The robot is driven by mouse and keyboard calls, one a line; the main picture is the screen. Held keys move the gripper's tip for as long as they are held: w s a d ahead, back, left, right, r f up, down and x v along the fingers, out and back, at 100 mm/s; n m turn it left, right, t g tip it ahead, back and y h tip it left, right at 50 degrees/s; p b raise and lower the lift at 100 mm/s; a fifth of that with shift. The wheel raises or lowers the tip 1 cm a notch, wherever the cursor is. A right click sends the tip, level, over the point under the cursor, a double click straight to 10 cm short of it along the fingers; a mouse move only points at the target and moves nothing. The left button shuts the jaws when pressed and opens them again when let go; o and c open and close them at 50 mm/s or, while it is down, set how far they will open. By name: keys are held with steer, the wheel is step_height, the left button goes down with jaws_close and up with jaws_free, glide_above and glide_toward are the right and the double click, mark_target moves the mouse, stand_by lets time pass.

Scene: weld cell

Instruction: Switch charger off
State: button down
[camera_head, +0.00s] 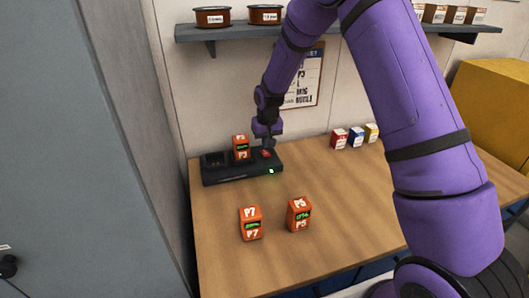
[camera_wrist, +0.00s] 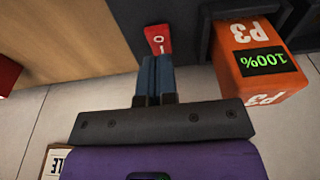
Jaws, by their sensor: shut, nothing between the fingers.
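The charger (camera_head: 222,175) is a dark, low box at the back left of the wooden table. An orange battery marked P3 (camera_head: 241,148) stands in it; in the wrist view the battery (camera_wrist: 262,62) reads 100%. A small green light (camera_head: 271,171) shows on the charger's front. A red rocker switch (camera_wrist: 157,38) marked O and I is on the charger's right end, and it also shows in the head view (camera_head: 267,154). My gripper (camera_wrist: 157,60) is shut and empty, its fingertips right at the switch; I cannot tell whether they touch it.
Orange batteries P7 (camera_head: 251,223) and P5 (camera_head: 299,214) stand on the table (camera_head: 345,205) in front of the charger. A shelf (camera_head: 235,32) with tins hangs above.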

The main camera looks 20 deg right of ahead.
mark_target(266, 152)
steer(key=shift+f, duration=1.5)
stand_by(1.2)
steer(key=shift+r, duration=3.5)
